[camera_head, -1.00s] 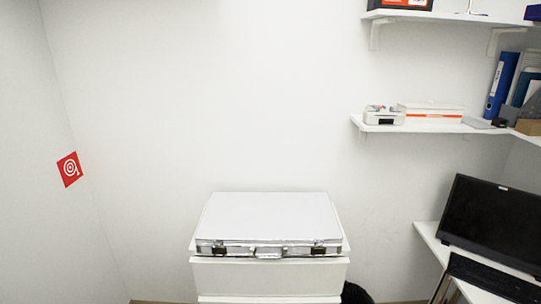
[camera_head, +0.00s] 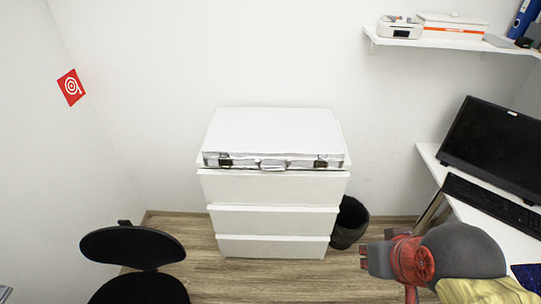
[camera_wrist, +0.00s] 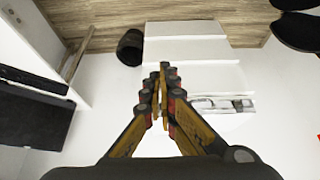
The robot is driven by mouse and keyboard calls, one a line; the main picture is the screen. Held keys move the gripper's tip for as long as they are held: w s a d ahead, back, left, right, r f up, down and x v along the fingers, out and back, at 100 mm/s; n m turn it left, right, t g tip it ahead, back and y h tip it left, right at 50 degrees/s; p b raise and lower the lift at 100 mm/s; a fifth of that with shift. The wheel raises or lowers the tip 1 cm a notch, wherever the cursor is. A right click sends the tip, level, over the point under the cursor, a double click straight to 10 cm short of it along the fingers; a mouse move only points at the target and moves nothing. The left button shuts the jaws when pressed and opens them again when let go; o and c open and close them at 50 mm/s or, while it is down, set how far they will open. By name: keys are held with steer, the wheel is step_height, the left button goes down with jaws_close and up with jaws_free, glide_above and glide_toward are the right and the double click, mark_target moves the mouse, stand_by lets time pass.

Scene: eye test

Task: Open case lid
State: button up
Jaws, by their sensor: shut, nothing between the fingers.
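A flat case (camera_head: 272,130) with a white top lies on a white drawer unit (camera_head: 272,188) in the head view. Its lid is shut. Two dark latches and a handle (camera_head: 272,165) are on its silver front edge, facing me. The case front (camera_wrist: 232,105) also shows in the wrist view, upside down and partly behind my fingers. My gripper (camera_wrist: 163,68) is shut and empty, with its yellow and dark fingers pointing toward the drawer unit. It appears apart from the case. Grey, red and yellow parts at the lower right of the head view look like my arm.
A black bin (camera_head: 349,223) stands right of the drawers. A desk (camera_head: 431,160) with a monitor (camera_head: 492,148) and keyboard (camera_head: 492,202) is at the right. A black chair (camera_head: 133,247) is at lower left. Wooden floor before the drawers is open. A shelf (camera_head: 445,43) hangs upper right.

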steer(key=shift+o, duration=0.7)
steer(key=shift+f, duration=0.1)
steer(key=shift+o, duration=1)
step_height(320, 180, down, 8)
steer(key=g+b, duration=0.1)
steer(key=b, duration=0.1)
steer(key=shift+w+r+g+b, duration=0.15)
steer(key=shift+r+g+b, duration=0.05)
steer(key=shift+g+b, duration=0.2)
steer(key=m+t+b, duration=0.7)
steer(key=m+t, duration=0.7)
steer(key=m, duration=0.4)
glide_toward(323, 160)
steer(key=w, duration=0.1)
steer(key=w+b, duration=0.2)
steer(key=w, duration=0.4)
steer(key=shift+w+f, duration=0.2)
steer(key=shift+w, duration=0.05)
steer(key=shift+w+r, duration=0.1)
steer(key=shift+w, duration=0.4)
